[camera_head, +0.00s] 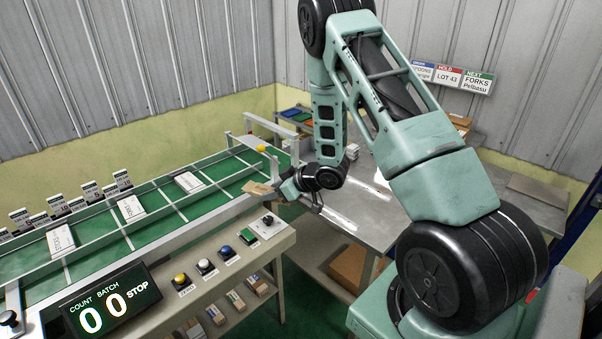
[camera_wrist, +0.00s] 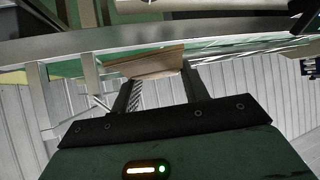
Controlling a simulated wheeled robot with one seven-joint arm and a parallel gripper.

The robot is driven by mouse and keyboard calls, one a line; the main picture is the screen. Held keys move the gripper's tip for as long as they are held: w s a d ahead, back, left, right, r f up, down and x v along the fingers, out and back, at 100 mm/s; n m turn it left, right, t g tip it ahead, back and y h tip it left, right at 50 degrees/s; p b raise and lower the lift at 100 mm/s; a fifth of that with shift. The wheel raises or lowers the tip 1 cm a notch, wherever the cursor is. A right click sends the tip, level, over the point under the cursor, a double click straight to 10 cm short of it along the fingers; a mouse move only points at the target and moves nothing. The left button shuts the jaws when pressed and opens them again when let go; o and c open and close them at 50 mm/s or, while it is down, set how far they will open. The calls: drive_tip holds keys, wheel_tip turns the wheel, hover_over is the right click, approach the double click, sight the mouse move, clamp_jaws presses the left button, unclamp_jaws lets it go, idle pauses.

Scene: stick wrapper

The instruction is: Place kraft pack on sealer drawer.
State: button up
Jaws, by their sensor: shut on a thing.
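The kraft pack (camera_head: 258,188) is a small flat brown piece at the right end of the green-bedded line (camera_head: 165,232). My gripper (camera_head: 280,190) is shut on it and holds it near the line's front rail. In the wrist view the pack (camera_wrist: 148,62) lies between the tips of the two dark fingers, close to a metal rail (camera_wrist: 190,38). Whether the pack touches the rail or bed is not clear. I cannot tell for certain which part is the sealer drawer; the green bed has metal-divided sections.
White labelled cards (camera_head: 130,208) lie in several sections of the bed. A front panel has coloured buttons (camera_head: 206,266) and a counter display (camera_head: 112,303). A grey metal table (camera_head: 350,213) stands to the right, with a brown box (camera_head: 349,267) below it.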

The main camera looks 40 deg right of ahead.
drive_tip(key=s+a+f+m+h, duration=0.1)
drive_tip(key=a, duration=0.2)
drive_tip(key=s+a+f+m+h, duration=0.1)
drive_tip(key=a+f, duration=0.1)
drive_tip(key=a, duration=0.2)
drive_tip(key=s+a+f+m+h, duration=0.1)
drive_tip(key=a+m+h, duration=0.1)
drive_tip(key=a, duration=0.2)
drive_tip(key=shift+s+a+f+t, duration=0.25)
drive_tip(key=shift+s+f+t, duration=0.1)
drive_tip(key=shift+t, duration=0.05)
drive_tip(key=shift+d, duration=0.1)
drive_tip(key=shift+w+r, duration=0.1)
